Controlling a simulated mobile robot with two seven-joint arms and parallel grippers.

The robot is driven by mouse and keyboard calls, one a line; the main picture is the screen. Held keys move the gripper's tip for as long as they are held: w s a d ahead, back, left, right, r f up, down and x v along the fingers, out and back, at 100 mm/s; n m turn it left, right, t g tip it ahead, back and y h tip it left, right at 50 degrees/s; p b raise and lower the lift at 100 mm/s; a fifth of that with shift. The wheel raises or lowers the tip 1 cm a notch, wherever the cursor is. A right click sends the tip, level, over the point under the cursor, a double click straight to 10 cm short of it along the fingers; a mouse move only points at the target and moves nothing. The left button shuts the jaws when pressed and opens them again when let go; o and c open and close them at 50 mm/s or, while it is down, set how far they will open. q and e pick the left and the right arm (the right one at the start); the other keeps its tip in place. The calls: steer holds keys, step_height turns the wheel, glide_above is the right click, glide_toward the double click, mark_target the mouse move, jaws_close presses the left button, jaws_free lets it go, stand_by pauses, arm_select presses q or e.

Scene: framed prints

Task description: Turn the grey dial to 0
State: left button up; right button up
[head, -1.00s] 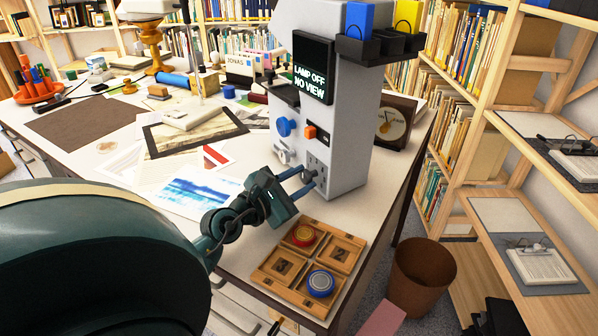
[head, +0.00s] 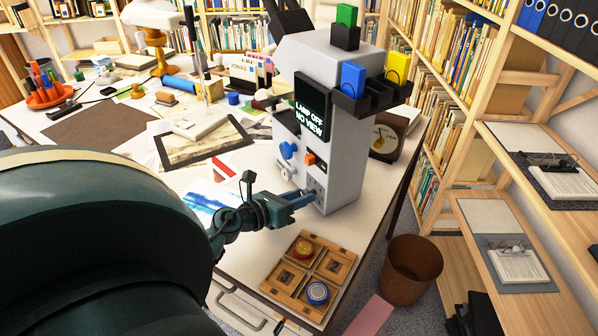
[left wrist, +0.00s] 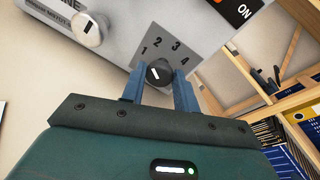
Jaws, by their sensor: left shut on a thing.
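The tall grey machine (head: 345,150) stands on the desk, its screen (head: 309,105) reading "LAMP OFF NO VIEW". In the left wrist view, a small dark grey dial (left wrist: 159,73) with a white pointer mark sits by a plate marked 1, 2, 3, 4; no 0 can be made out. My left gripper (left wrist: 160,82) is shut on this dial, one blue finger on each side. In the head view my left gripper (head: 307,197) reaches the machine's lower front and hides the dial. My right gripper is not in view.
A lighter grey knob (left wrist: 90,29) is beside the dial on the same face. A blue knob (head: 288,149) and an orange switch (head: 309,159) are above. A wooden tray (head: 295,284) with round tins lies near the desk's front edge. Prints lie left of the machine.

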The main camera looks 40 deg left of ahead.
arm_select(q)
steer(key=n+p, duration=0.2)
steer(key=n, duration=0.1)
steer(key=shift+a+r+h, duration=0.15)
steer(key=shift+a+h, duration=0.05)
steer(key=shift+h, duration=0.2)
steer(key=n+h+p, duration=0.1)
steer(key=n, duration=0.2)
steer(key=shift+a+g, duration=0.1)
steer(key=shift+g, duration=0.2)
steer(key=shift+w+f+n+h+p, duration=0.15)
steer(key=shift+n+h+p, duration=0.35)
steer(key=shift+n, duration=0.6)
steer(key=n, duration=0.2)
steer(key=shift+a+f+n+h, duration=0.1)
steer(key=shift+f+n+h, duration=0.05)
steer(key=shift+n+h, duration=0.55)
steer(key=shift+n, duration=0.7)
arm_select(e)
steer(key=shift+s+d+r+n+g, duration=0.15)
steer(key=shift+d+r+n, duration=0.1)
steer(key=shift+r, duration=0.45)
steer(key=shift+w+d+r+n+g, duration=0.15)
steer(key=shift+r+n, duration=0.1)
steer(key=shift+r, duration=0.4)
arm_select(q)
steer(key=shift+f, duration=0.1)
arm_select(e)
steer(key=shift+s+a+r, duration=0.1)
